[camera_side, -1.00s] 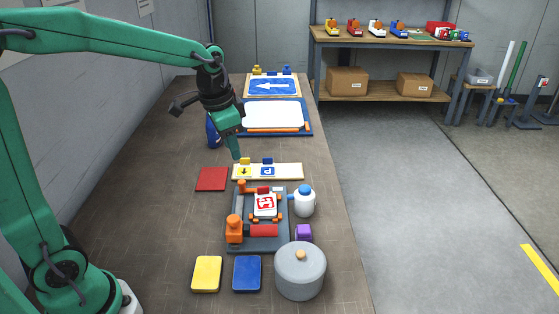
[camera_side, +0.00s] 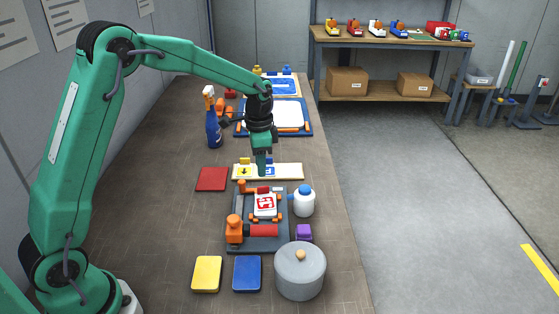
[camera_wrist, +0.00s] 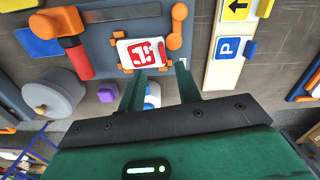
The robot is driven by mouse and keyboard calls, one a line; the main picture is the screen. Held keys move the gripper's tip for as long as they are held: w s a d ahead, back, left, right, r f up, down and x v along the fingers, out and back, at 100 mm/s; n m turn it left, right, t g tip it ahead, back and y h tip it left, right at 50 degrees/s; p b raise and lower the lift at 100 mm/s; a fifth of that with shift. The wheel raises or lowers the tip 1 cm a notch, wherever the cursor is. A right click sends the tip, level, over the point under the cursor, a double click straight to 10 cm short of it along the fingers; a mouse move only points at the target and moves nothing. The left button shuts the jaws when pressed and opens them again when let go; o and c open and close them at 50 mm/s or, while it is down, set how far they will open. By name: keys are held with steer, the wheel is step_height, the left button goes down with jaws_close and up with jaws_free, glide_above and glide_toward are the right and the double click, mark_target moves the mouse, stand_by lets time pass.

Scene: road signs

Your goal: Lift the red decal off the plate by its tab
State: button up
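The red decal (camera_side: 264,205) lies on a white plate (camera_side: 257,213) held between orange clamps on a dark grey fixture. The decal (camera_wrist: 143,52) also shows in the wrist view, just beyond my fingertips. A small red piece shows at the plate's back edge in the side view; I cannot tell whether it is the tab. My gripper (camera_side: 262,173) points down behind the fixture, over the white strip with the yellow arrow and blue P signs. In the wrist view my gripper (camera_wrist: 160,74) is open, with nothing held between its two fingers.
A white bottle with a blue cap (camera_side: 304,202) and a purple block (camera_side: 304,232) stand right of the fixture. A grey lidded pot (camera_side: 300,272) is in front. The left tabletop is mostly clear.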

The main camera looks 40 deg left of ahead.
mark_target(265, 198)
steer(key=shift+f, duration=0.1)
steer(key=shift+f, duration=1.2)
steer(key=shift+f, duration=0.1)
steer(key=shift+a+f, duration=0.15)
steer(key=shift+f, duration=2.35)
jaws_close()
